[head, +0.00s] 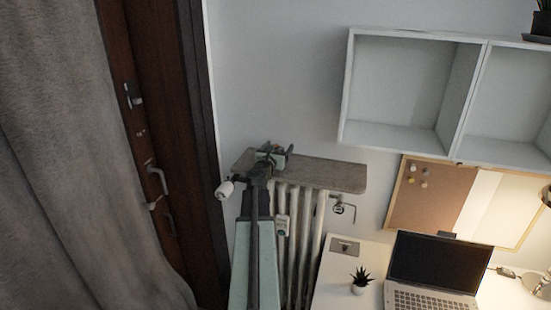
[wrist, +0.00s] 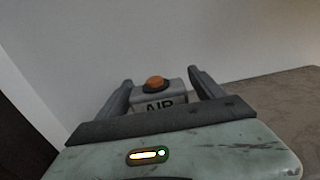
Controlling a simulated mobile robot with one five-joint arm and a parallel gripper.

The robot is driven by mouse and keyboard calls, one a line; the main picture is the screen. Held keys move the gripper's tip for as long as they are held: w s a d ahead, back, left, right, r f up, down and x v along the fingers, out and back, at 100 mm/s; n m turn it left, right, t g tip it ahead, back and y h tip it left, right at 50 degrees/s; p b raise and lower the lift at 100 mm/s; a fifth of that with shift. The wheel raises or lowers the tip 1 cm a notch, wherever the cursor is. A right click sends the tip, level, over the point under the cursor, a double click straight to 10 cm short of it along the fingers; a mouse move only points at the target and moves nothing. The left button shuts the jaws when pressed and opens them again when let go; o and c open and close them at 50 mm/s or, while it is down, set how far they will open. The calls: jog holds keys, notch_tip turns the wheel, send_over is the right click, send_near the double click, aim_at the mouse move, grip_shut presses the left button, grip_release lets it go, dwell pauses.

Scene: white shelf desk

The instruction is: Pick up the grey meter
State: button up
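The grey meter (wrist: 160,101) shows in the wrist view as a small grey box with an orange button on top and dark letters reading "AIR" on its near side. It lies between the two fingers of my gripper (wrist: 160,77), which are spread on either side of it. Narrow gaps seem to show beside the box; whether a finger touches it is hard to tell. In the head view my gripper (head: 274,149) is over the left part of the shelf board above the radiator. There the meter cannot be made out clearly behind my gripper.
The brown shelf board (head: 325,173) runs right from my gripper, bare there, above the white radiator (head: 300,240). A wall is behind. A dark door (head: 165,130) and grey curtain (head: 70,160) stand left. A desk with a laptop (head: 435,270) and small plant (head: 361,279) is right.

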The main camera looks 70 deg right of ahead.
jog(key=c, duration=1.5)
jog(key=shift+o, duration=0.2)
